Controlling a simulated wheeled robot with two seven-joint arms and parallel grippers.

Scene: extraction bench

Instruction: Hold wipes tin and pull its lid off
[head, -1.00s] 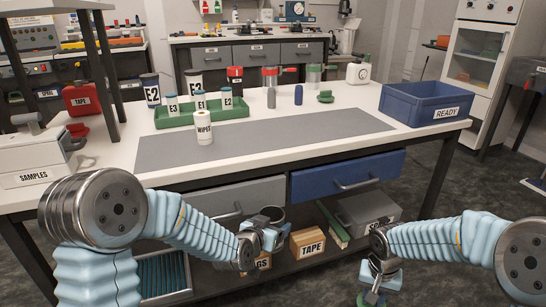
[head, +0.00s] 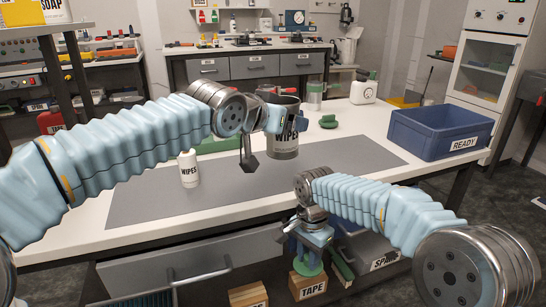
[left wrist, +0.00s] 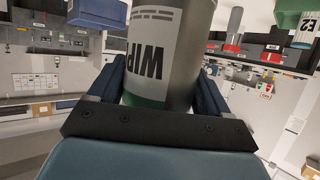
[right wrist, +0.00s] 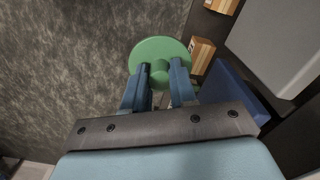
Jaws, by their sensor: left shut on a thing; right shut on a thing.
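The wipes tin (head: 285,142) is a grey cylinder with a white WIPES label. In the head view it is upright above the mat, and its top looks open and dark inside. My left gripper (head: 272,118) is shut on its side; the left wrist view shows the tin (left wrist: 170,45) between both fingers. My right gripper (right wrist: 161,85) is shut on the knob of a round green lid (right wrist: 160,50). In the head view the lid (head: 308,267) hangs below my right wrist, in front of the bench and apart from the tin.
A small white WIPES bottle (head: 189,170) stands on the grey mat (head: 140,205). A blue READY crate (head: 440,135) stands at the bench's right end. A green item (head: 328,121) lies behind the mat. A TAPE box (head: 308,287) sits below the bench. The mat's right part is clear.

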